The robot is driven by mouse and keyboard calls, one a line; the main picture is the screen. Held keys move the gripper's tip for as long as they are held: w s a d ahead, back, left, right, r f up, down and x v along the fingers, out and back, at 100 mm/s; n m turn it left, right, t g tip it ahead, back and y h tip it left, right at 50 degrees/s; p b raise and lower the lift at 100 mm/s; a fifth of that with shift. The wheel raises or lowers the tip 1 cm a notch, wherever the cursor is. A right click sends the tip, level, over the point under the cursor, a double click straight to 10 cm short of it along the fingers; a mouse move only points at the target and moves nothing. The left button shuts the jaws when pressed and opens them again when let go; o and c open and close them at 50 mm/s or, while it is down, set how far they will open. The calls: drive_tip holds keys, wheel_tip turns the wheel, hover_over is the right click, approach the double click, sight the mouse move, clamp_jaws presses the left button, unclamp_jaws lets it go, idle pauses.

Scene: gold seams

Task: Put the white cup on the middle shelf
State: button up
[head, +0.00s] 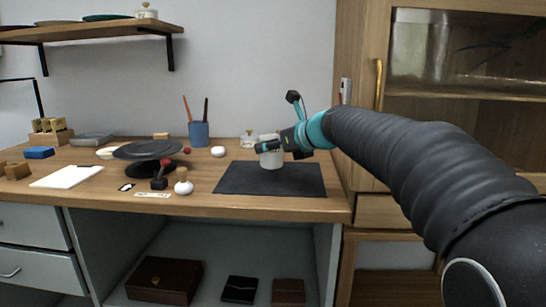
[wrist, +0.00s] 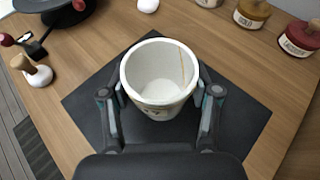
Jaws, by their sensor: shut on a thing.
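The white cup (head: 271,158) is at the dark mat (head: 270,183) on the desk, upright. In the wrist view the cup (wrist: 160,72) is open-topped and empty, with a thin gold-brown seam inside its wall. My gripper (wrist: 160,98) is shut on the cup, one finger on each side; it also shows in the head view (head: 270,146). I cannot tell whether the cup's base touches the mat. A tall wooden cabinet (head: 358,150) stands at the right, with a shelf (head: 470,94) behind its glass door. I cannot tell which shelf is the middle one.
A wall shelf (head: 100,31) holds plates and a lidded jar. A blue pencil cup (head: 199,133), a dark round turntable (head: 147,149) and small jars stand on the desk. Red and yellow jars (wrist: 252,12) are beyond the mat. Boxes (head: 164,280) lie below the desk.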

drive_tip(key=shift+f, duration=1.25)
drive_tip(key=shift+f+b, duration=0.2)
drive_tip(key=shift+b, duration=0.2)
drive_tip(key=o, duration=1.3)
drive_tip(key=shift+r, duration=0.25)
drive_tip(key=shift+v, duration=6.05)
drive_tip(key=shift+f, duration=0.1)
